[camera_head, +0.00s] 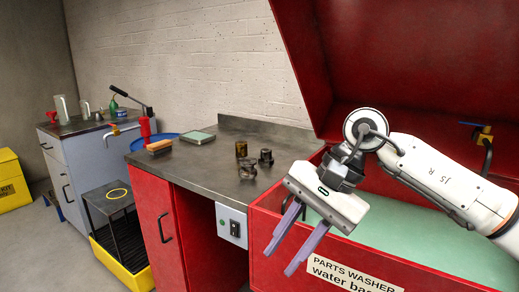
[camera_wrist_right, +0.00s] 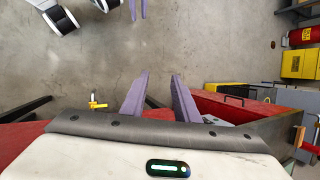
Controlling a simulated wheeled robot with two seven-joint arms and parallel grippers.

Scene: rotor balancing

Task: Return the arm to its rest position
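My right arm (camera_head: 430,172) comes in from the right in the head view, bent over the front of the red parts washer. My right gripper (camera_head: 280,262) points down and to the left in front of the washer. Its two purple fingers are apart with nothing between them. The right wrist view shows the same open gripper (camera_wrist_right: 160,75) above the floor. At the top edge of that view are two purple fingertips of my left gripper (camera_wrist_right: 138,9), with a gap between them; the rest of it is cut off. The head view does not show my left arm.
The parts washer (camera_head: 265,226) has its red lid (camera_head: 420,60) raised. A metal-topped workbench (camera_head: 215,165) to its left carries dark metal parts (camera_head: 248,168), a brush (camera_head: 158,146) and a green-topped tray (camera_head: 197,137). A grey cabinet (camera_head: 68,165) stands farther left. Floor (camera_wrist_right: 210,45) is clear below the gripper.

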